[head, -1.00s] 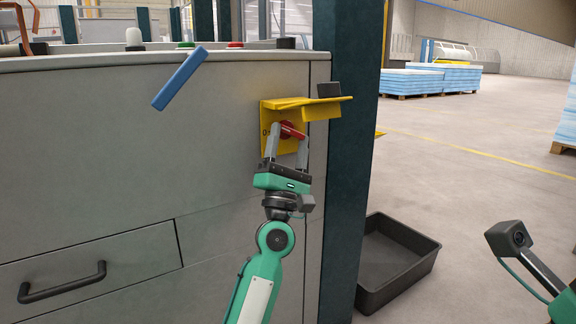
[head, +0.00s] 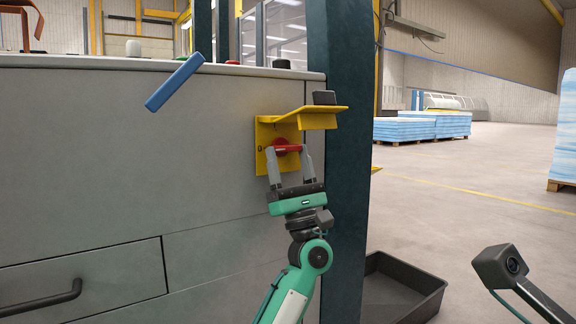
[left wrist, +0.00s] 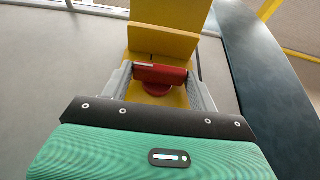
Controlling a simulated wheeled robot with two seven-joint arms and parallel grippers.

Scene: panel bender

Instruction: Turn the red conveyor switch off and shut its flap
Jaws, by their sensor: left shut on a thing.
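The red conveyor switch (head: 288,149) sits on a yellow backplate (head: 264,134) on the grey machine front; its handle lies about level. The yellow flap (head: 318,119) stands open, sticking out above the switch. My left gripper (head: 289,154) comes from below and is shut on the red handle, one finger at each end. In the left wrist view the red handle (left wrist: 160,73) spans between the fingers, with its round red base under it and the yellow flap (left wrist: 164,42) beyond. My right gripper is not clearly seen; only a dark camera-like part of my right arm shows at lower right.
A dark post (head: 341,160) stands just right of the switch. A black bin (head: 400,291) is on the floor beyond it. A drawer with a black handle (head: 40,301) is at lower left.

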